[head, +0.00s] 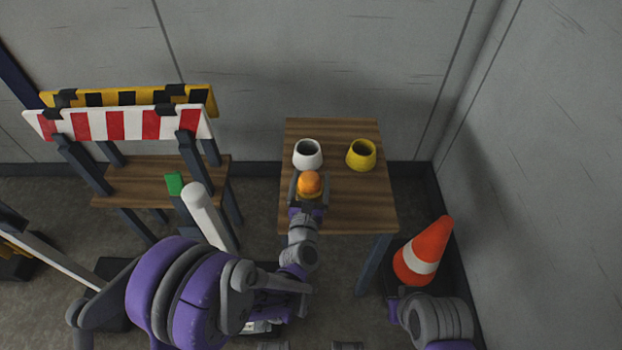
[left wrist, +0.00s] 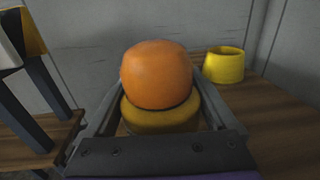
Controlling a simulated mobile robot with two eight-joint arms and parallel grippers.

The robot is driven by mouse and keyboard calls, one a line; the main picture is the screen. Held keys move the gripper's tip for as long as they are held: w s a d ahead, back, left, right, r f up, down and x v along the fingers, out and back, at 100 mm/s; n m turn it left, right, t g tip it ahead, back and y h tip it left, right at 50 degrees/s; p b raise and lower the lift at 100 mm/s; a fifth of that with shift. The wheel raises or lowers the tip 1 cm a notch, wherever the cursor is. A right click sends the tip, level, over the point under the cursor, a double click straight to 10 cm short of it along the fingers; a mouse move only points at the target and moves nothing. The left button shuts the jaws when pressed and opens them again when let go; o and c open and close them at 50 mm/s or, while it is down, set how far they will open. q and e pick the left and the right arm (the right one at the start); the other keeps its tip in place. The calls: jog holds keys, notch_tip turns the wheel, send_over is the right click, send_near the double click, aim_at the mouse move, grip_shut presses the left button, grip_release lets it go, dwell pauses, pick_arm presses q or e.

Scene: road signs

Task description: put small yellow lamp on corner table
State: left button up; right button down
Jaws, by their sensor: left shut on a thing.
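The small lamp (head: 309,184) has an orange dome on a yellow base. My left gripper (head: 309,188) is shut on it, over the front left part of the wooden corner table (head: 345,210). In the left wrist view the lamp (left wrist: 157,80) stands between the two fingers (left wrist: 158,122), its dome upward. I cannot tell whether its base touches the table top. At the lower right of the head view, part of my right arm shows, but its gripper's fingers do not.
A white pot (head: 308,154) stands just behind the lamp, and a yellow pot (head: 361,155) behind right. The table's front right is clear. An orange cone (head: 424,252) stands right of the table. Striped barriers (head: 120,123) and a wooden shelf (head: 140,190) are at left.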

pick_arm(q)
jog(key=o, duration=1.4)
jog(key=shift+f, duration=0.15)
